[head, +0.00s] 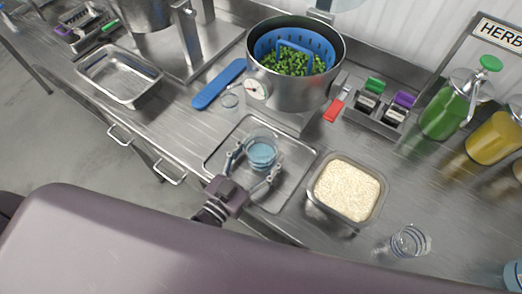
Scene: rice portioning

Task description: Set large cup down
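A clear, blue-tinted cup (262,153) stands upright on or just above the metal tray (222,162) in the middle of the counter; I cannot tell if its base touches. My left gripper (258,163) reaches in from the lower left, with one finger at the cup's left side and the other at its lower right. The fingers are spread about as wide as the cup, and whether they press on it is unclear. My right gripper is out of view.
A pan of rice (319,208) sits right of the tray. Behind are a pot with a blue basket (297,87), a blue-handled tool (218,84), a red-handled tool (334,109) and sauce bottles (444,113). An empty metal pan (118,76) is at the left.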

